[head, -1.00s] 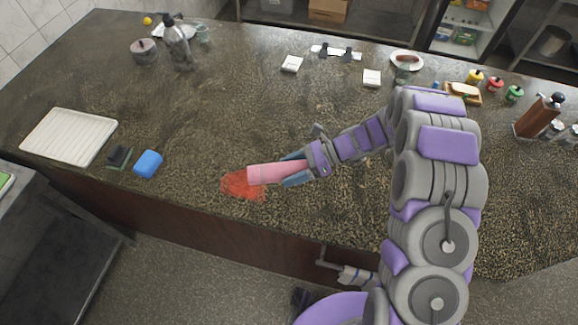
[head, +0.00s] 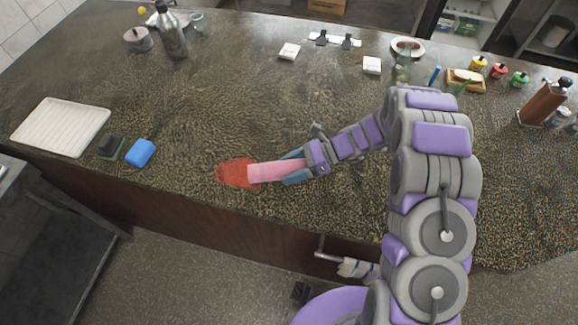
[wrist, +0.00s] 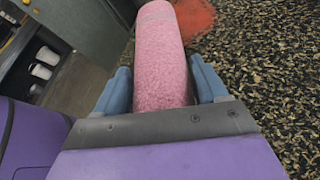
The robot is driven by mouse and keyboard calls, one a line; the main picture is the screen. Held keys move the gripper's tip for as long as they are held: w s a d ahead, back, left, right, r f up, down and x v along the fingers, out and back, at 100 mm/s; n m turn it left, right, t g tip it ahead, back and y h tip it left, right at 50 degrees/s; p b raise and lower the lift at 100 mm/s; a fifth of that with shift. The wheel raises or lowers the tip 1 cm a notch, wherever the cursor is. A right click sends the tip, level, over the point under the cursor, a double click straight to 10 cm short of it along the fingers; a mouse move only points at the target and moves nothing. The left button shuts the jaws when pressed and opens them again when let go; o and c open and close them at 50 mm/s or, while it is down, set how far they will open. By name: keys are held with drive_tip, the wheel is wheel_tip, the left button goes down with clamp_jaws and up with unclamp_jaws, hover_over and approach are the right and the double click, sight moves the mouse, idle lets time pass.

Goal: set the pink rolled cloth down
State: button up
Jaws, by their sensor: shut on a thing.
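The pink rolled cloth (head: 268,172) is held between the blue fingers of my gripper (head: 293,170). It points left, over or on the counter, and its far end is at the edge of a red stain (head: 235,173). I cannot tell whether the cloth touches the counter. In the wrist view the pink rolled cloth (wrist: 160,65) runs away from me between both fingers of my gripper (wrist: 163,88). The red stain (wrist: 196,16) shows there beside its far end.
A blue sponge (head: 140,153), a dark green-backed scrubber (head: 111,147) and a white ribbed tray (head: 60,128) lie to the left. The counter's front edge (head: 200,198) is close below the stain. The counter (head: 220,100) behind the cloth is clear.

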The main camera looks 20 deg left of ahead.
drive_tip(key=shift+a+f, duration=0.15)
drive_tip(key=shift+a+f, duration=0.25)
drive_tip(key=shift+f, duration=0.1)
drive_tip(key=shift+d+f, duration=0.1)
drive_tip(key=shift+d, duration=0.1)
drive_tip(key=o, duration=1.2)
drive_tip(key=p+v, duration=0.2)
drive_tip(key=v, duration=1.5)
drive_tip(key=shift+w+d+f, duration=0.1)
drive_tip(key=shift+w, duration=0.1)
